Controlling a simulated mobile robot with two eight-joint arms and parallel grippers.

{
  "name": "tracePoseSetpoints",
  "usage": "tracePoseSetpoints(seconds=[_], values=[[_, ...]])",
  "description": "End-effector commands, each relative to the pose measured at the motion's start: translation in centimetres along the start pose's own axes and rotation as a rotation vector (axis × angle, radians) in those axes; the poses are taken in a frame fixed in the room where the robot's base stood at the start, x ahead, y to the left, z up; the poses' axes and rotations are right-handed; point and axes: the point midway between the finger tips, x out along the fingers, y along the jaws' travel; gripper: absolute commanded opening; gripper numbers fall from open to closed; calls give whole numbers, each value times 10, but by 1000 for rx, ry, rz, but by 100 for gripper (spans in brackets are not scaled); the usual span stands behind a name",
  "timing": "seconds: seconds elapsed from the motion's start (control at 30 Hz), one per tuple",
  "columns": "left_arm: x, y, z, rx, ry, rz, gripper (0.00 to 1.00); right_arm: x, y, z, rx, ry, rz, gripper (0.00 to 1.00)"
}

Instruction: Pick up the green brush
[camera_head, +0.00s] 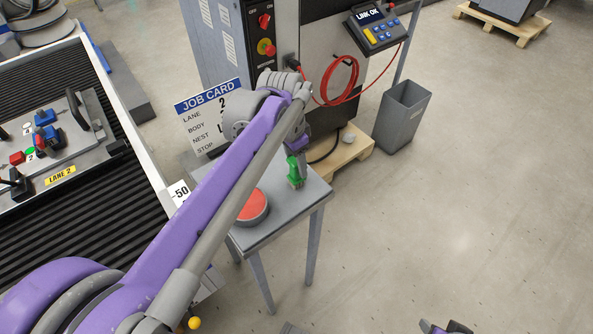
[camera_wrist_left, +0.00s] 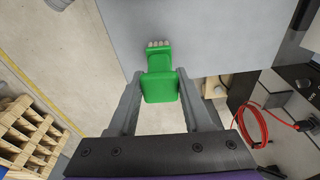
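The green brush (camera_head: 295,173) is at the right part of the small grey table in the head view, below the end of my left arm. In the left wrist view the brush (camera_wrist_left: 161,86) lies between both fingers, its pale bristles pointing away over the grey tabletop. My left gripper (camera_wrist_left: 160,76) has its fingers against the two sides of the brush. In the head view this gripper (camera_head: 296,150) is partly hidden by my wrist. I cannot tell whether the bristles touch the table. Part of my right gripper (camera_head: 445,328) shows at the bottom edge; its fingers are not clear.
The grey table (camera_head: 290,222) also carries a red round button (camera_head: 253,207). A job card (camera_head: 208,112) stands behind it. A machine with a red cable (camera_head: 340,85), a pallet (camera_head: 345,152) and a grey bin (camera_head: 402,117) are beyond. A conveyor (camera_head: 110,200) is left; floor at right is clear.

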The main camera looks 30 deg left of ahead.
Motion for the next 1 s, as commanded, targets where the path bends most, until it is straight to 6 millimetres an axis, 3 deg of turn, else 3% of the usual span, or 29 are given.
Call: tracePoseSetpoints(seconds=[0.03, 0.23, 0.27, 0.57, 1.0], values=[[0, 0, 0, 0, 0, 0, 38, 0, 0, 0, 0, 0, 0, 50], [0, 0, 0, 0, 0, 0, 2, 0, 0, 0, 0, 0, 0, 50], [0, 0, 0, 0, 0, 0, 0, 0, 0, 0, 0, 0, 0, 50], [-5, 0, 0, 0, 0, 0, 0, -1, 0, 0, 0, 0, 0, 50], [-83, 0, -12, -1, 0, 0, 0, -10, 0, -6, 0, 4, 0, 50]])
